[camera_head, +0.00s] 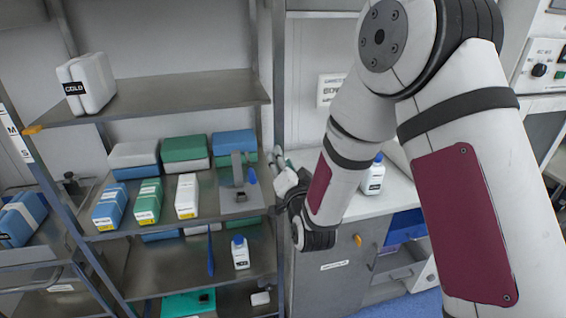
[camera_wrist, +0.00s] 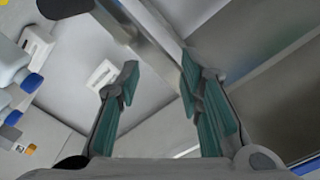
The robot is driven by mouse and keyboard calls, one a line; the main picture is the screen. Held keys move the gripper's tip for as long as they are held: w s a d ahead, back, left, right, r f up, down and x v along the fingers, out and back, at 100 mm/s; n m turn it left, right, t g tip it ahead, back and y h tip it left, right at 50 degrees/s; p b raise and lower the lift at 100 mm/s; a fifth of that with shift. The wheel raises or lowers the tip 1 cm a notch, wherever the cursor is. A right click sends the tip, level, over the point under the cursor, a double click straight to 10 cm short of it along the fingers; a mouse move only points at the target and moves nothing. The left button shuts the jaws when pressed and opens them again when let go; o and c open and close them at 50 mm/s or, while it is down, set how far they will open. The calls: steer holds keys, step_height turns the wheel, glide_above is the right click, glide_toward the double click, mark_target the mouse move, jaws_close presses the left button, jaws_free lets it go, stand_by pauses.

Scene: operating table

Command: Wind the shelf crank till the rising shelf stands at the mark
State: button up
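The rising shelf appears to be the upper grey shelf (camera_head: 165,98) of the rack, with a white COLD box (camera_head: 87,83) on it. An orange pointer (camera_head: 33,129) sits at its left front corner, beside a white lettered strip (camera_head: 17,132) on the left post. I cannot tell whether they line up. I cannot clearly make out the crank; my arm covers part of the rack's right side. My gripper (camera_head: 279,163) is beside the right post. In the wrist view its teal fingers (camera_wrist: 157,103) are apart with nothing between them, and the grey post (camera_wrist: 150,45) passes beyond them.
Boxes in blue, green and white (camera_head: 147,201) fill the middle shelf, with a grey stand (camera_head: 240,198) at its right. A white bottle (camera_head: 240,252) stands on the lower shelf. Right of the rack, a counter (camera_head: 400,187) carries a blue-capped bottle (camera_head: 374,176) near my arm.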

steer(key=shift+s, duration=0.1)
steer(key=v, duration=0.7)
steer(key=shift+s, duration=0.2)
steer(key=shift+d, duration=0.1)
